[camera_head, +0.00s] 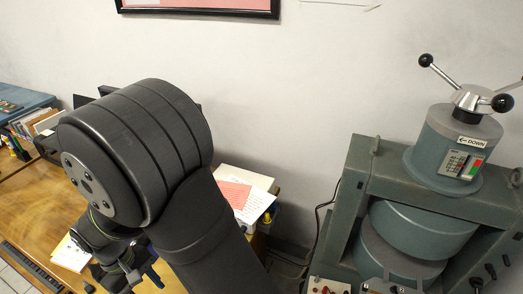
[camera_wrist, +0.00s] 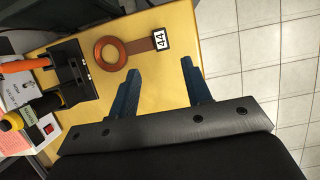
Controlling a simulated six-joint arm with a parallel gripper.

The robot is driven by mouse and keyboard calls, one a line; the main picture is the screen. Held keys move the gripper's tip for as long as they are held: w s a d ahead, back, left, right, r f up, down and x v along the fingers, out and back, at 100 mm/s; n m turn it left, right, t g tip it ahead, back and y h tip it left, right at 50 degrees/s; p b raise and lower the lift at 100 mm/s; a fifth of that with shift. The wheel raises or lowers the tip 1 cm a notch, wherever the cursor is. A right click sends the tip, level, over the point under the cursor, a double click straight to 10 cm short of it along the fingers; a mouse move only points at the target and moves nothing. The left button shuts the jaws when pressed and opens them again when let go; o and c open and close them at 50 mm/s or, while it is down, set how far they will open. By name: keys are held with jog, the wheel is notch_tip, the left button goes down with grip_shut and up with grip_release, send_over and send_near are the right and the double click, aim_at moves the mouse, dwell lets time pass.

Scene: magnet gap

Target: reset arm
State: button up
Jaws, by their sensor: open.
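My gripper (camera_wrist: 158,92) is open in the wrist view, its two blue fingers wide apart with nothing between them. It is over the yellow-brown desk (camera_wrist: 187,24), near the desk's right edge. In the head view my gripper is small, at the lower left past my black arm, over the wooden desk (camera_head: 38,190); the arm hides part of it. A copper-coloured ring (camera_wrist: 110,53) with a brown strap and a tag marked with digits (camera_wrist: 160,40) lies on the desk ahead of the fingers, apart from them.
A black holder (camera_wrist: 73,73) with orange- and yellow-handled tools stands at the left in the wrist view. Tiled floor (camera_wrist: 270,60) lies beyond the desk edge. In the head view, a large grey-green magnet (camera_head: 418,235) stands at the right, and papers (camera_head: 243,195) lie behind my arm.

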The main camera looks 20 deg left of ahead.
jog(key=x, duration=1.2)
jog(key=shift+d+f, duration=0.2)
jog(key=shift+f, duration=0.05)
notch_tip(320, 180, up, 11)
jog(key=w+d+r+m+g, duration=0.1)
jog(key=w+d+r+m, duration=0.2)
jog(key=w, duration=0.6)
jog(key=w+d+m+g, duration=0.25)
jog(key=w+m, duration=0.25)
jog(key=w, duration=0.4)
jog(key=w+d+r+m+y, duration=0.1)
jog(key=w+d+r+m, duration=0.1)
jog(key=w+d, duration=0.4)
jog(key=w+d+r+m+y, duration=0.1)
jog(key=w+d+r+m, duration=0.1)
jog(key=w+d, duration=0.3)
jog(key=shift+w+d+m, duration=0.3)
jog(key=shift+w+d, duration=0.05)
jog(key=shift+w, duration=0.2)
